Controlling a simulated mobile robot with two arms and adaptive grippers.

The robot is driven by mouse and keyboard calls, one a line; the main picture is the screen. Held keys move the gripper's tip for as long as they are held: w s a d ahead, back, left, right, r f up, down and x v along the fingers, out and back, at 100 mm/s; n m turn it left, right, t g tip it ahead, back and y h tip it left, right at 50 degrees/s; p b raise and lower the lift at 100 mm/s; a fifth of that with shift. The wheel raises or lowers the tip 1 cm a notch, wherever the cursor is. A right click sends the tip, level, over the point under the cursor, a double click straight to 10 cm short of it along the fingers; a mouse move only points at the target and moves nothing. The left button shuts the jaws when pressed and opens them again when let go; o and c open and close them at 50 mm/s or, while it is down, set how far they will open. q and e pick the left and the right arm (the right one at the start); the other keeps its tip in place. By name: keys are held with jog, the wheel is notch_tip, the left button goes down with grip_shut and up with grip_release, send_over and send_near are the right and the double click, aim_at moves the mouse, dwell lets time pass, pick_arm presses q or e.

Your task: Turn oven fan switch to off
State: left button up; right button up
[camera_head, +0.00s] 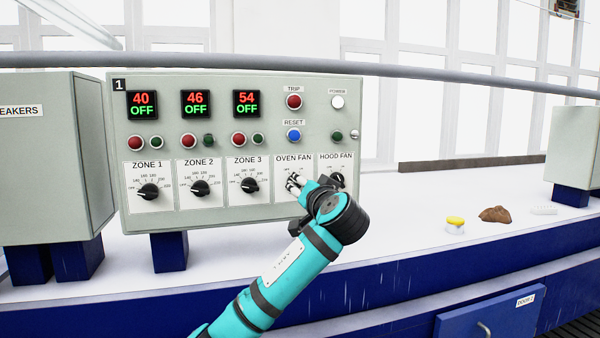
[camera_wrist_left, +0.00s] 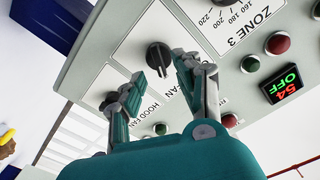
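The control panel (camera_head: 265,112) carries a row of black rotary switches. The oven fan switch (camera_wrist_left: 158,56) is a black knob on a white label plate, seen in the left wrist view. In the head view my gripper mostly hides it, below the OVEN FAN label (camera_head: 293,158). My left gripper (camera_head: 297,185) is at this switch. In the left wrist view its fingers (camera_wrist_left: 168,70) are spread apart, with the knob just beyond the gap between the tips. Whether they touch it I cannot tell. My right gripper is in neither view.
The hood fan switch (camera_head: 337,180) is close to the right of my gripper and shows in the wrist view (camera_wrist_left: 110,101). The zone 3 switch (camera_head: 249,185) is to the left. A yellow-lidded jar (camera_head: 455,224) and a brown lump (camera_head: 495,214) lie on the white bench.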

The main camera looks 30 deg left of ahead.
aim_at(296, 183)
pick_arm(q)
jog(key=shift+p+x, duration=0.5)
jog(key=shift+x, duration=1.05)
jog(key=shift+c, duration=0.2)
grip_shut()
